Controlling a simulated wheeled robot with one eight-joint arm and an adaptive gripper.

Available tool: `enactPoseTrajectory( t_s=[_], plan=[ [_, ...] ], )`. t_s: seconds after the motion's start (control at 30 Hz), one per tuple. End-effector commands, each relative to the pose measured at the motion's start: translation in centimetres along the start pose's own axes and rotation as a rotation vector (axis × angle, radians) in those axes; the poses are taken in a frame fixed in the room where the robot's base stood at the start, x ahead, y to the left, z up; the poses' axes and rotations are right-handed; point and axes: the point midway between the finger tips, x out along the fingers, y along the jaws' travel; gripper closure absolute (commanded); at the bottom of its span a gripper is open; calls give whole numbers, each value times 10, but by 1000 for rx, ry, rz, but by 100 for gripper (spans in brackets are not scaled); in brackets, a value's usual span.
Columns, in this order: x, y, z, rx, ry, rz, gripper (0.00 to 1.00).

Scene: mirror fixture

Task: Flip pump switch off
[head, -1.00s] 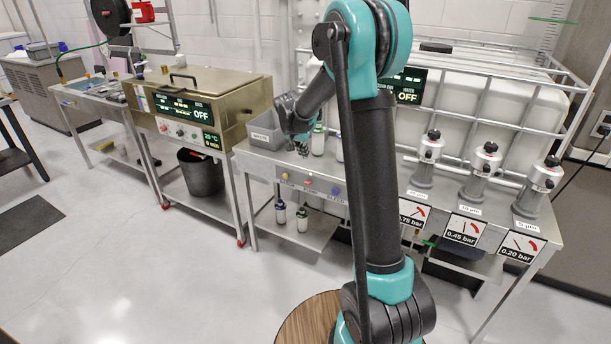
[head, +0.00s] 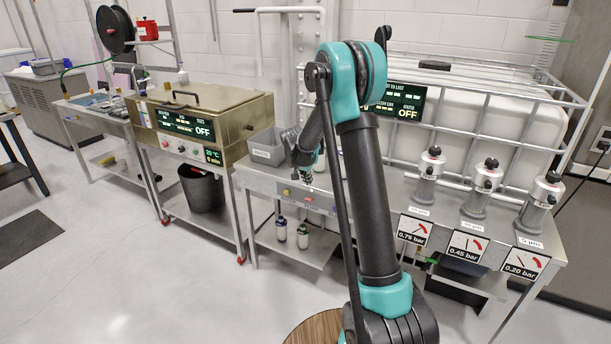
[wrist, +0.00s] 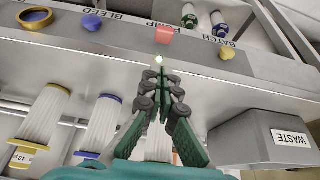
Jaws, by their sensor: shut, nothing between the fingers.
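The pump switch (wrist: 164,36) is a small red rocker on the bench's front panel, beside the PUMP label, which appears upside down in the wrist view. My gripper (wrist: 160,78) is shut and empty. Its fingertips point toward the panel, just below the switch in the picture; I cannot tell whether they touch the panel. In the head view my gripper (head: 304,176) is at the bench's front edge. The switch's position cannot be read clearly.
A blue knob (wrist: 92,22) by BLEED and a yellow knob (wrist: 227,52) by BATCH flank the switch. The grey WASTE bin (wrist: 262,138) and white filter cartridges (wrist: 100,125) are close to my gripper. Bottles (head: 302,236) stand on the lower shelf. Displays (head: 406,103) read OFF.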

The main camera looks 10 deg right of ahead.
Motion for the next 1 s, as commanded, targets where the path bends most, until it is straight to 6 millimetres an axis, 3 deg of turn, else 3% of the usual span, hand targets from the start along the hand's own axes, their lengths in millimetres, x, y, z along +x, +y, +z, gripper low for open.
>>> enactPoseTrajectory(
  t_s=[0.13, 0.4, 1.0],
  plan=[
    [28, 0, -1, 1, 0, 1, 100],
    [50, 0, 24, 0, 0, 0, 100],
    [54, 0, 29, 0, 14, 0, 100]
  ],
)
